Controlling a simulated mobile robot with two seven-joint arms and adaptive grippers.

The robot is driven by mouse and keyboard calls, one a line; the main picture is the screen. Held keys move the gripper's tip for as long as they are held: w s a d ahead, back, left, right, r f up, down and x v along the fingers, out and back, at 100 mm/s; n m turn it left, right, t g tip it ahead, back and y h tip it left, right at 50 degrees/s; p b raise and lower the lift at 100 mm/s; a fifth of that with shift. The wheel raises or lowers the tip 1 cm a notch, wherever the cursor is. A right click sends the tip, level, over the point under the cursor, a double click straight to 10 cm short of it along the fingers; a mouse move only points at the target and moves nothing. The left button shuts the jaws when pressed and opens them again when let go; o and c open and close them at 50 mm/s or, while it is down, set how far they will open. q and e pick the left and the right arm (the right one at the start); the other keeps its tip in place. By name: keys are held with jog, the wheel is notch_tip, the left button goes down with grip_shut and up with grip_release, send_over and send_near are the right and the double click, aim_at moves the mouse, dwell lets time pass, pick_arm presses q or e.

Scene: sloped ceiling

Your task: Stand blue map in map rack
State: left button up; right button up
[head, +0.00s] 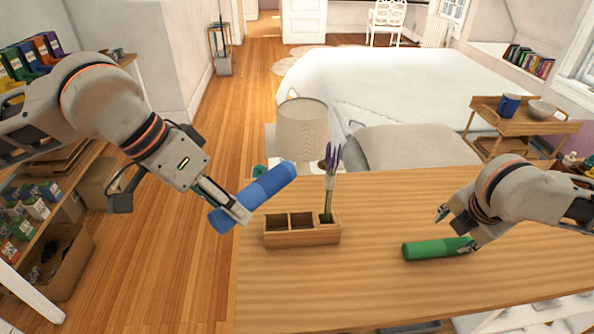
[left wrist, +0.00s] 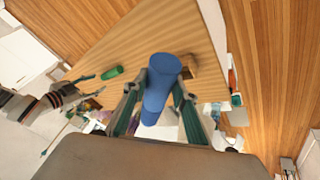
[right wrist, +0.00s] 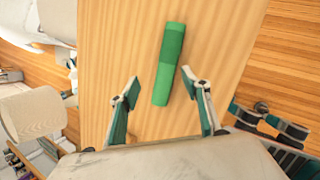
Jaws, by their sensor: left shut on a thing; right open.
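The blue map (head: 254,198) is a rolled cylinder, held tilted in my left gripper (head: 240,213) above the table's left edge. In the left wrist view the blue map (left wrist: 158,90) sits between the two fingers (left wrist: 160,92). The wooden map rack (head: 302,235) stands on the table, just right of and below the map. Its left and middle compartments look empty; the right one holds purple flowers (head: 332,165). My right gripper (head: 458,230) is open near a green roll (head: 425,249) lying on the table. In the right wrist view the green roll (right wrist: 170,62) lies beyond the open fingers (right wrist: 162,95).
The wooden table (head: 360,290) is clear around the rack and green roll. A lamp (head: 303,130) stands behind the rack, beyond the table's far edge. A shelf (head: 50,215) with boxes is at the left. A side table (head: 525,122) with a blue mug is at the far right.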

jog(key=w+a+r+t+y, duration=0.1)
jog(key=w+a+r+y, duration=0.2)
jog(key=a, duration=0.6)
jog(key=n+y, duration=0.5)
jog(key=y, duration=0.1)
send_near(261, 190)
jog(key=shift+t, duration=0.3)
jog(key=x, duration=1)
jog(key=shift+a+f, duration=0.25)
jog(key=shift+f, duration=0.15)
jog(key=c, duration=1.2)
pick_arm(q)
jog(key=o, duration=1.2)
pick_arm(e)
jog(key=shift+c, duration=0.5)
